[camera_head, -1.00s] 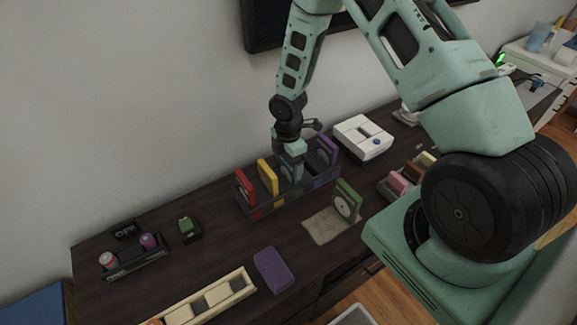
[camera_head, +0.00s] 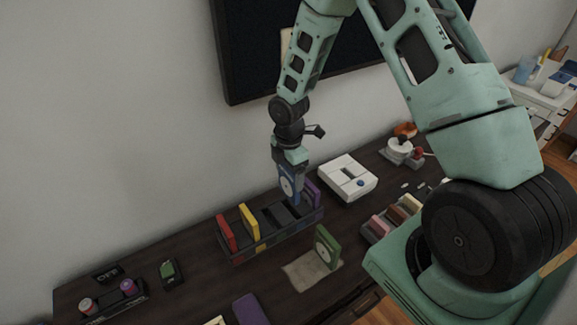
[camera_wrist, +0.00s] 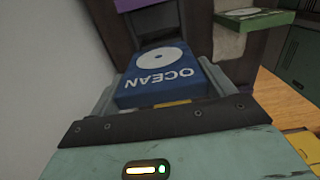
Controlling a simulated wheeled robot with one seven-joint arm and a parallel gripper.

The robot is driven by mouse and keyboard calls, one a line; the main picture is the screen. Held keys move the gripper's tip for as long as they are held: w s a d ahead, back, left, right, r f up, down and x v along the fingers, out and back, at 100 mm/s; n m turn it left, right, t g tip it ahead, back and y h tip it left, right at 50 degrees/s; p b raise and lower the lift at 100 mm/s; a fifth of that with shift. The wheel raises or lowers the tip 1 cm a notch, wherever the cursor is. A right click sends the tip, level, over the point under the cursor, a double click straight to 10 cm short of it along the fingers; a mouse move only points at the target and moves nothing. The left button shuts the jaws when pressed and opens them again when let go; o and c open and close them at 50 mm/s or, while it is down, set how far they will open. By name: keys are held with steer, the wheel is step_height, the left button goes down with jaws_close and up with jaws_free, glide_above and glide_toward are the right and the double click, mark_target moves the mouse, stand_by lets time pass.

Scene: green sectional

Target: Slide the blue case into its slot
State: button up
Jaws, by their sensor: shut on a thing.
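The blue case (camera_head: 287,185) is upright in my gripper (camera_head: 289,168), which is shut on it. In the wrist view the case (camera_wrist: 160,78) shows a white disc and the word OCEAN, between the two fingers. The dark rack (camera_head: 240,258) stands below, holding a red case (camera_head: 226,232) and a yellow case (camera_head: 249,222) at its left and a purple case (camera_head: 313,193) at its right. Dark empty slots lie between yellow and purple. The blue case is over the rack's right part, just left of the purple case; whether its lower edge touches the rack is unclear.
A green case (camera_head: 327,247) stands on a beige mat (camera_head: 303,273) in front of the rack. A white box (camera_head: 346,178) is behind right. A purple block (camera_head: 250,309) lies at the front. A wall screen (camera_head: 245,60) hangs behind my arm.

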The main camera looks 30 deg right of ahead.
mark_target(291, 197)
steer(key=shift+d, duration=0.3)
steer(key=shift+f+b, duration=1.95)
steer(key=shift+f, duration=0.95)
steer(key=shift+f+b, duration=1.65)
steer(key=shift+f, duration=1.1)
steer(key=o, duration=0.9)
step_height(291, 197, up, 17)
steer(key=shift+r+b, duration=0.2)
steer(key=shift+b, duration=0.2)
